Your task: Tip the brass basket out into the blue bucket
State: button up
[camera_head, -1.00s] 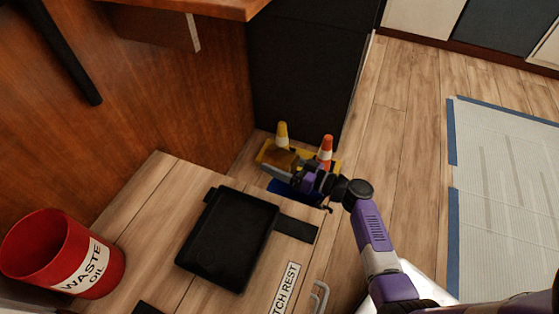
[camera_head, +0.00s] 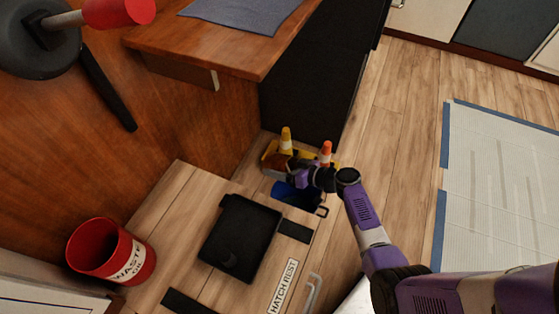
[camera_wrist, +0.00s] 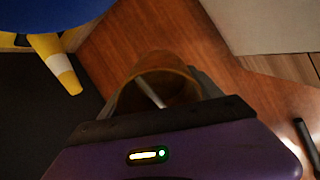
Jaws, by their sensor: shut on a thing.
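The brass basket (camera_wrist: 162,84) is a brownish, round-mouthed vessel, and my gripper (camera_wrist: 158,98) is shut on it. A thin pale piece shows inside its mouth in the wrist view. In the head view the basket (camera_head: 281,166) is a small brown shape at the end of my arm, beside the cones. My gripper (camera_head: 290,170) there is partly hidden by my wrist. The blue bucket (camera_head: 291,194) stands just below the gripper in that picture, partly covered by my arm. A blue surface, likely the bucket (camera_wrist: 35,14), fills the wrist view's top left corner.
Two striped cones, one yellow (camera_head: 286,140) and one orange (camera_head: 326,153), stand on a yellow base behind the bucket. A dark cabinet (camera_head: 315,80) rises behind them. A wooden hatch top with a black case (camera_head: 240,238) and a red waste-oil bin (camera_head: 95,250) lies left.

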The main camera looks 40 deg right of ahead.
jog(key=shift+w+r+g+h+p, duration=0.1)
jog(key=shift+r+g+h+p, duration=0.15)
jog(key=shift+g+p, duration=0.85)
jog(key=shift+w+r+g+h+p, duration=0.15)
jog(key=shift+r+g+p, duration=0.1)
jog(key=shift+p, duration=1.65)
jog(key=shift+f+g+p, duration=0.2)
jog(key=shift+g+p, duration=0.15)
jog(key=shift+p, duration=0.3)
jog(key=shift+s+f, duration=0.1)
